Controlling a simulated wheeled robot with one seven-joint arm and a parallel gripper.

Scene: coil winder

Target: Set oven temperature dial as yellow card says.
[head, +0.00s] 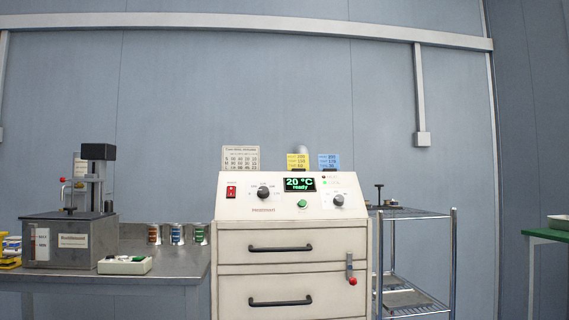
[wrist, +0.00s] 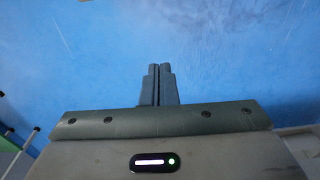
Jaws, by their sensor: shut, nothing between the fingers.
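The oven (head: 292,250) stands in the middle of the head view. Its panel has a black dial (head: 263,192) on the left and another dial (head: 338,199) on the right; I cannot tell from the small print which sets temperature. The display (head: 299,184) reads 20 °C, ready. The yellow card (head: 297,161) stands on top of the oven; its print is too small to read surely. My gripper (wrist: 160,68) shows only in the wrist view, shut and empty, against a blue surface, apart from the oven.
A red switch (head: 231,192) and a green button (head: 302,203) flank the left dial and display. A blue card (head: 329,161) stands beside the yellow one. A lever with a red knob (head: 352,281) is on the oven front. A wire shelf (head: 412,214) stands right, a bench (head: 165,268) left.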

